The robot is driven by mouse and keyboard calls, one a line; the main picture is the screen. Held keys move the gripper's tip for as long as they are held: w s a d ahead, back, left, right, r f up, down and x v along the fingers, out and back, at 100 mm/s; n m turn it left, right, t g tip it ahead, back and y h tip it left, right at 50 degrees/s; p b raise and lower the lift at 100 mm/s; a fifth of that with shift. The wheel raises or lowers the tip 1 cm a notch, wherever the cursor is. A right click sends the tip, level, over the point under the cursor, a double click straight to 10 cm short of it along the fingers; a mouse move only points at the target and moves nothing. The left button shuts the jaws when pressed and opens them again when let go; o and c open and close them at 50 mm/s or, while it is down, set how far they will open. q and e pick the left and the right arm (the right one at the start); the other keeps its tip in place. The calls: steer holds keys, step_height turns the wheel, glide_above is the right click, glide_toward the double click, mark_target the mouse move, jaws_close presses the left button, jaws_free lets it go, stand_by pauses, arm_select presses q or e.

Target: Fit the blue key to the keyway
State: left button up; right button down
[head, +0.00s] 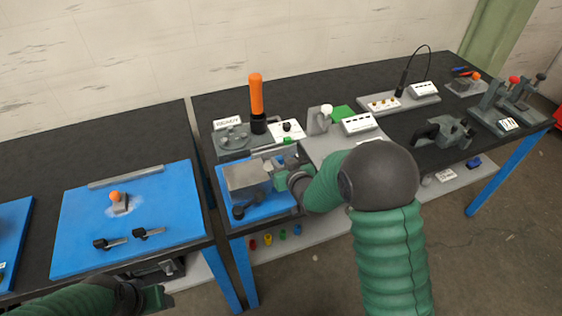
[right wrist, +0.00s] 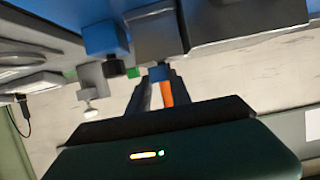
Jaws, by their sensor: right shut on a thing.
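My right gripper (head: 279,182) is beside the right side of a grey metal block (head: 247,182) on a blue mat (head: 268,210). In the right wrist view, its dark fingers (right wrist: 155,88) are shut on a small blue piece, which looks like the blue key (right wrist: 158,73). The key's end is close to a grey block (right wrist: 158,40); I cannot tell whether they touch. The keyway cannot be made out in either view. My left gripper (head: 148,297) is low at the bottom left, away from the block, its jaw opening unclear.
An orange-handled tool (head: 256,95) stands behind the block, near a grey round fixture (head: 234,137). A left-hand table carries a blue board (head: 85,235) with an orange knob (head: 115,197). Small coloured pieces (head: 268,240) lie on the shelf below. Other fixtures stand at right.

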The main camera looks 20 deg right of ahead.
steer(key=shift+f, duration=0.15)
steer(key=c, duration=1.1)
jaws_free()
steer(key=b+v, duration=1)
steer(key=v, duration=0.6)
steer(key=shift+s, duration=0.4)
steer(key=shift+d, duration=0.1)
